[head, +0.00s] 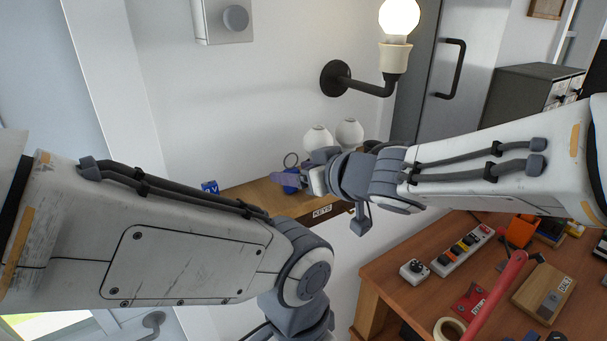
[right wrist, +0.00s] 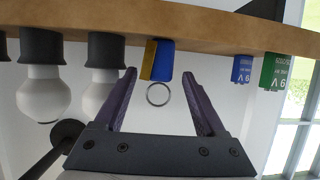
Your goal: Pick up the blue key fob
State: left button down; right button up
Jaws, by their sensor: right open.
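The blue key fob (head: 291,188) stands on the small wooden key shelf, with its metal ring on top, partly hidden by my right gripper (head: 287,177). In the right wrist view, which looks upside down, the fob (right wrist: 166,60) shows a blue face and a yellow side. My right gripper (right wrist: 159,75) is open there, one purple finger on each side of the fob and its ring (right wrist: 159,94), with gaps visible and nothing gripped. My left arm crosses the lower left of the head view; its gripper is out of frame.
Two white bulbs (right wrist: 43,93) in dark bases and blue (right wrist: 242,69) and green (right wrist: 273,71) 9V batteries share the shelf (head: 245,193). A lit wall lamp (head: 399,20) is above. A cluttered wooden workbench (head: 400,290) stands at lower right.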

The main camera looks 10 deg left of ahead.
jog(key=x, duration=0.5)
jog(key=shift+f+b, duration=0.15)
jog(key=shift+b, duration=0.2)
grip_shut()
notch_tip(320, 180, up, 10)
jog(key=p, duration=0.7)
